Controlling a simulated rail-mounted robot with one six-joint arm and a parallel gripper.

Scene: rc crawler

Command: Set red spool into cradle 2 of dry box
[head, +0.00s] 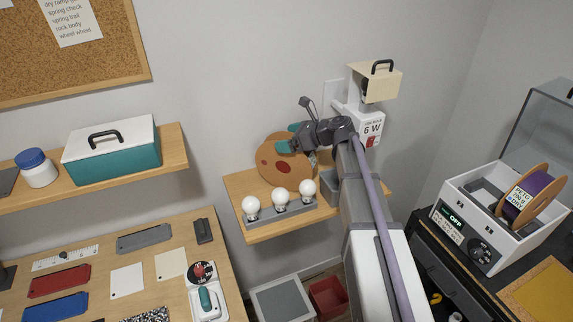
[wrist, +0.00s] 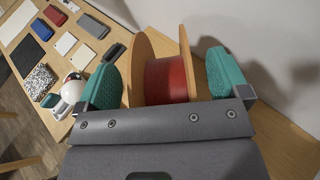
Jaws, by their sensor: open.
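The red spool (head: 272,166) stands on edge on the middle shelf, its wooden flange facing out. In the wrist view its red winding (wrist: 170,80) shows between two wooden flanges. My gripper (wrist: 165,76) is open, one teal finger on either side of the spool, with a visible gap at the right finger; whether the left finger touches is unclear. In the head view my gripper (head: 289,137) is at the spool's upper right. The white dry box (head: 459,232) is at the right, lid raised. A purple spool (head: 533,190) sits in it, beside an empty-looking grey space. Cradle numbers are not readable.
A grey holder with three white bulbs (head: 280,197) stands in front of the spool on the shelf (head: 263,234). A grey container (head: 328,190) is beside it. A cream lamp-like unit (head: 376,83) hangs on the wall above right. The workbench (head: 112,258) is at lower left.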

